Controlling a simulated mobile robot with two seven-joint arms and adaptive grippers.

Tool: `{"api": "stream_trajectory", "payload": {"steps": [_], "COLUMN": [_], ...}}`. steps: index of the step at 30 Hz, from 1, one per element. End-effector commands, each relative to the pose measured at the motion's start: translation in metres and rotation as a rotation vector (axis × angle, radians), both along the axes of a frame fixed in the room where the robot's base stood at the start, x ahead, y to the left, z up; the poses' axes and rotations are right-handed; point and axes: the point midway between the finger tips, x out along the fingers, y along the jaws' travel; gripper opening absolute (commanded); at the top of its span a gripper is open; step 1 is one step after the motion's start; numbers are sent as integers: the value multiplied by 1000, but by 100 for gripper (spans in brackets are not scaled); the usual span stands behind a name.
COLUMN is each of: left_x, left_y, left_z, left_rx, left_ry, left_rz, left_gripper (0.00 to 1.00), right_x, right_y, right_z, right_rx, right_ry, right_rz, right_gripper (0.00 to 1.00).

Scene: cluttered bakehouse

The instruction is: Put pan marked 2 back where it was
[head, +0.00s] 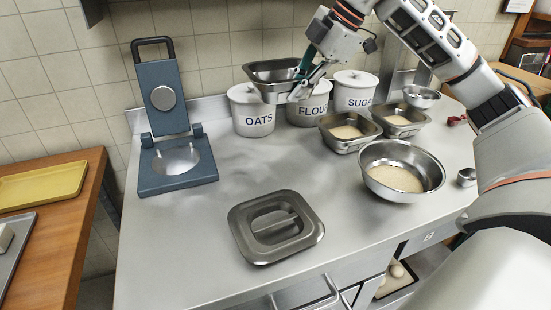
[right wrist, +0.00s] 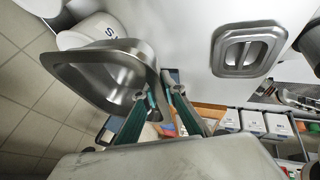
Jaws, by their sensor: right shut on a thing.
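My right gripper (head: 298,86) is shut on the rim of an empty grey metal pan (head: 268,74) and holds it above the counter, in front of the OATS and FLOUR canisters. The held pan (right wrist: 100,72) fills the left of the right wrist view, with the green fingers (right wrist: 160,98) at its edge. I can read no number on it. My left gripper is not in view.
The OATS (head: 254,117), FLOUR (head: 312,112) and SUGAR (head: 355,95) canisters stand along the wall. A grey lid (head: 242,240) lies in front; the counter between is clear.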

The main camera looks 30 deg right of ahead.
Motion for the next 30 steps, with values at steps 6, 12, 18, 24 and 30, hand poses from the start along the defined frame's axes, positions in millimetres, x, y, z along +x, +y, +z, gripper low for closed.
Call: {"api": "stream_trajectory", "payload": {"steps": [6,12,18,24,30], "left_x": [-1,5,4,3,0], "left_y": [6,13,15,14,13], "left_z": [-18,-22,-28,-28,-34], "left_rx": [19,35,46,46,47], "left_ry": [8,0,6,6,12], "left_rz": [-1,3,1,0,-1], "left_gripper": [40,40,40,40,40], "right_x": [0,0,0,0,0], "right_y": [-1,-1,0,0,0], "right_z": [-60,-107,-136,-150,-179], "right_rx": [-2,-2,0,-1,-1], "right_ry": [11,10,3,2,4], "right_rz": [0,0,0,0,0], "right_gripper": [0,0,0,0,0]}}
